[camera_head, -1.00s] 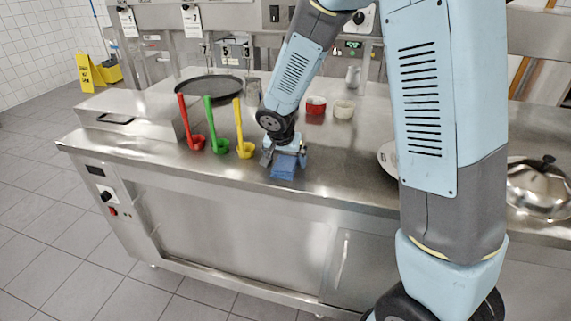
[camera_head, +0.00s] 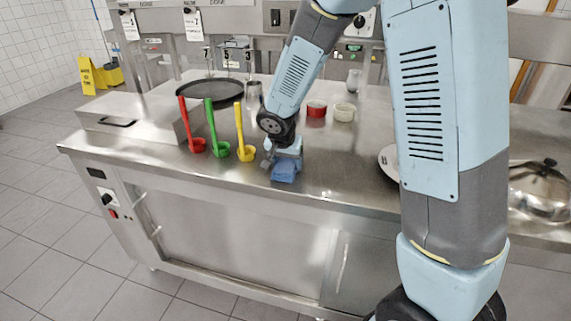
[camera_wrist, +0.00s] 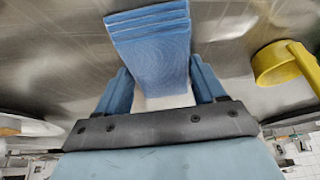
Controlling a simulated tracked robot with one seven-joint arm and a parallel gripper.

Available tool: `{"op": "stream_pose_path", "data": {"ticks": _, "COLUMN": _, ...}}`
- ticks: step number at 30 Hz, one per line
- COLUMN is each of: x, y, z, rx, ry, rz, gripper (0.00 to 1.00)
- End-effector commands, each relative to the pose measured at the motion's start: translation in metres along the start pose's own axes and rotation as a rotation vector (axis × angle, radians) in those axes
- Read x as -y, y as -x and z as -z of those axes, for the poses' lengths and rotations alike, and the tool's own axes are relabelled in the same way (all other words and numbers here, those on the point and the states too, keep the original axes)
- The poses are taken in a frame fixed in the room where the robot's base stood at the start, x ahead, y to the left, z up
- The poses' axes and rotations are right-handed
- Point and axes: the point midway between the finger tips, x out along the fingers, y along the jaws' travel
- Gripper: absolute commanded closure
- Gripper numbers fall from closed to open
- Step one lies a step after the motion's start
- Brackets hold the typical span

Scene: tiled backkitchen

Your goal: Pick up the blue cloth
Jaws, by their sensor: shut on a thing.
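The blue cloth (camera_head: 285,173) is a folded stack near the front edge of the steel counter, right of the yellow ladle. In the wrist view the blue cloth (camera_wrist: 152,50) shows its layered folds between my two fingers. My gripper (camera_head: 284,157) points down over it and is shut on it. In the wrist view my gripper (camera_wrist: 165,88) has a finger on either side of the cloth. I cannot tell whether the cloth is clear of the counter.
Red (camera_head: 197,146), green (camera_head: 220,149) and yellow (camera_head: 245,153) ladles stand just left of my gripper. A red bowl (camera_head: 317,109) and a cream bowl (camera_head: 344,112) stand behind it. A dark round pan (camera_head: 209,91) is at the back left. A domed lid (camera_head: 540,190) is far right.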

Motion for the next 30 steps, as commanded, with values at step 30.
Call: {"op": "stream_pose_path", "data": {"ticks": 30, "x": -0.066, "y": 0.141, "z": -0.037, "rx": -0.002, "ry": -0.002, "rz": 0.002, "gripper": 0.65}}
